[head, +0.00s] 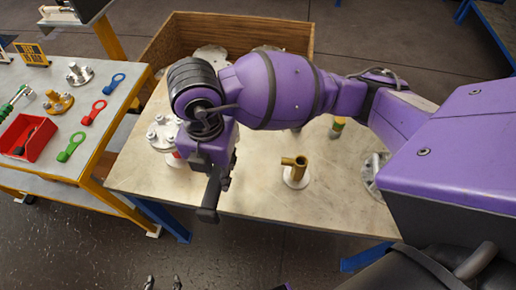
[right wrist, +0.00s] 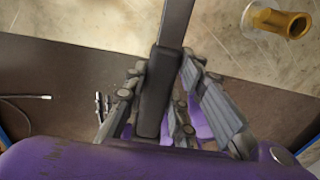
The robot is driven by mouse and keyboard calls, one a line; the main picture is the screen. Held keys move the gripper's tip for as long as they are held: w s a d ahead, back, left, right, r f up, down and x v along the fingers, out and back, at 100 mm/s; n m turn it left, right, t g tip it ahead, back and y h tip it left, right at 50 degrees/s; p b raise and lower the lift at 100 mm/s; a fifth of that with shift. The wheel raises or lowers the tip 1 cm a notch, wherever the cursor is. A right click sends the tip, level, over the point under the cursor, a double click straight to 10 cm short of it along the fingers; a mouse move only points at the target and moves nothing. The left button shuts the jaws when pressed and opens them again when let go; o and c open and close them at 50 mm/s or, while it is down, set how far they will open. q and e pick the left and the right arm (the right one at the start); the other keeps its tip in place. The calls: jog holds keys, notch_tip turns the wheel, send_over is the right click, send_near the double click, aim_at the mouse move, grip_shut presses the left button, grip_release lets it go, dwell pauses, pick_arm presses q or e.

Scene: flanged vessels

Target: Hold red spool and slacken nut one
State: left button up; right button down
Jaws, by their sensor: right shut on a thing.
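A pale flanged vessel with several bolts (head: 161,134) stands at the left of the worktable, and a bit of red (head: 175,154) shows under its flange. My right arm hides part of it. My right gripper (head: 212,188) is in front of it, over the table's near left part. It is shut on the dark handle of a tool (head: 208,214). In the right wrist view, the fingers close around the dark handle (right wrist: 155,95) and a grey shank runs upward out of frame. Two small tips of my left gripper (head: 163,283) show apart at the head view's bottom edge.
A brass elbow fitting (head: 300,163) stands right of my gripper. The worktable (head: 250,190) is bare around it. A wooden crate (head: 180,35) is behind. The left side table has a red tray (head: 24,146), green wrench (head: 70,150), red wrench (head: 93,113) and blue wrench (head: 113,84).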

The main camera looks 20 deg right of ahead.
aim_at(210, 182)
jog(key=shift+s+a+r, duration=0.45)
jog(key=shift+s+a, duration=0.1)
jog(key=shift+a, duration=0.15)
jog(key=shift+s+a+r, duration=0.45)
jog(key=shift+s+a, duration=0.1)
jog(key=shift+a, duration=0.1)
